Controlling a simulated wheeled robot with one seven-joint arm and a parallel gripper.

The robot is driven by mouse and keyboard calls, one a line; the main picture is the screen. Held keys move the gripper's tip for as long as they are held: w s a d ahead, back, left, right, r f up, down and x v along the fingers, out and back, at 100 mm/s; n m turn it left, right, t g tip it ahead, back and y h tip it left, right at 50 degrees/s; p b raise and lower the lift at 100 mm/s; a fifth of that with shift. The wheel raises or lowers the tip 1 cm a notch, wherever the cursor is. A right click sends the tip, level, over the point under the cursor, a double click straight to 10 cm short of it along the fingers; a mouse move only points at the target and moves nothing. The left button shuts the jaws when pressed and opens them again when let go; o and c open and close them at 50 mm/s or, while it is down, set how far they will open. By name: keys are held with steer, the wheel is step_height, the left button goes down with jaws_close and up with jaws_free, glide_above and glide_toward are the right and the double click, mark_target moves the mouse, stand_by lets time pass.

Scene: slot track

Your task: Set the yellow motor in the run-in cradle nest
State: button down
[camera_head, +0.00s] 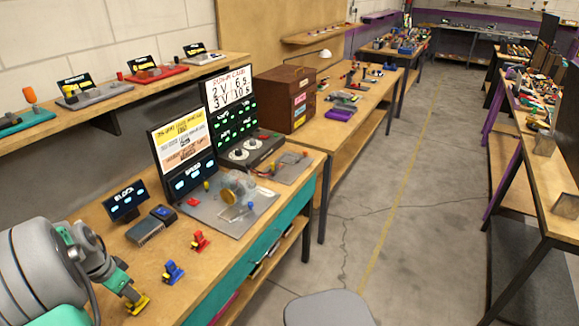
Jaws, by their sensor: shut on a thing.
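The yellow motor (139,305) is at the front left of the near bench. My gripper (131,293) comes down on it from the upper left and is shut on it. I cannot tell whether the motor still touches the bench top. A blue motor (173,272) and a red motor (200,241) stand in a row beyond it, apart from the gripper. A grey plate (262,203) farther along the bench carries a clear round cover and small fittings. It looks like the run-in rig, but the cradle nest is too small to make out.
A small display (124,201), a grey box (145,232) and a dark blue block (163,214) stand left of the motors. A tall display panel (183,153) rises behind the plate. The bench top between the motors and the plate is mostly clear.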

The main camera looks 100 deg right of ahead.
steer(key=shift+r+p, duration=0.9)
steer(key=shift+r, duration=1)
